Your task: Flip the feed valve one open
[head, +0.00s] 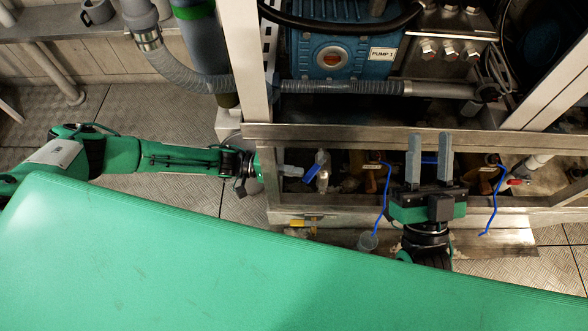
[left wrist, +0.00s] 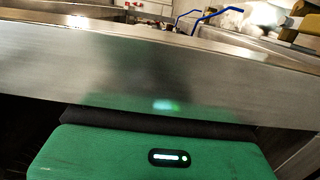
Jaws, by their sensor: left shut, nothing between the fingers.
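Blue levers (left wrist: 212,14) also show at the top of the left wrist view. My right gripper (head: 429,160) is open and empty, fingers pointing up.
A metal frame beam (head: 350,134) runs above the valves; a wide beam (left wrist: 120,60) crosses the left wrist view. A blue pump (head: 340,55) labelled PUMP 1 stands behind.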

